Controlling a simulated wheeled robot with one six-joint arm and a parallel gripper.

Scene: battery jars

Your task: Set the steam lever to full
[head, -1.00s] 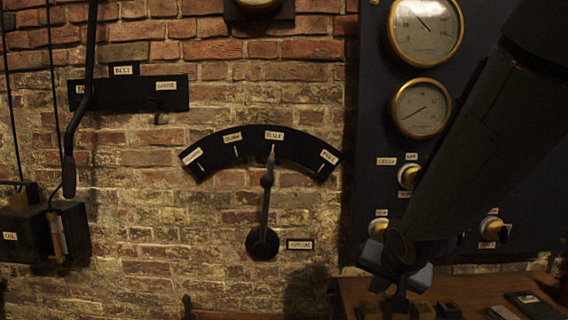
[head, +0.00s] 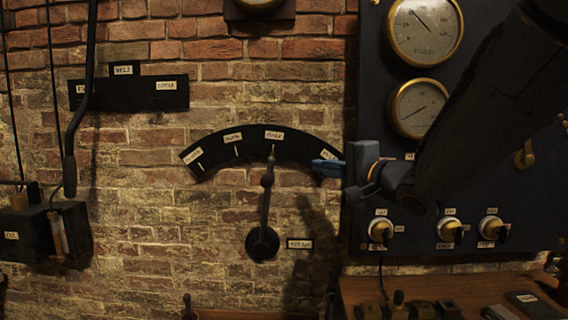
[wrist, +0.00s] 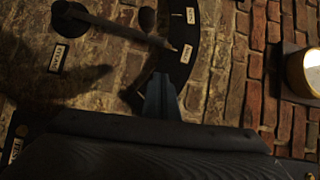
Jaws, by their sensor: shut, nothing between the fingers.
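The steam lever (head: 265,205) is a dark arm on a round pivot low on the brick wall. It points almost straight up, at the third label of the black arc plate (head: 205,160), which seems to read HALF. A STEAM label (head: 299,244) is right of the pivot. The label at the plate's right end is partly hidden by my gripper (head: 318,167). My gripper is shut and empty, pointing left, right of the lever and apart from it. In the wrist view the lever (wrist: 125,33) lies beyond my closed fingertips (wrist: 160,80).
A dark panel (head: 365,100) with brass gauges and several knobs stands to the right, behind my arm. A wooden table (head: 350,290) with small items is below it. A long dark lever (head: 80,120) hangs at the left. Bare brick surrounds the steam lever.

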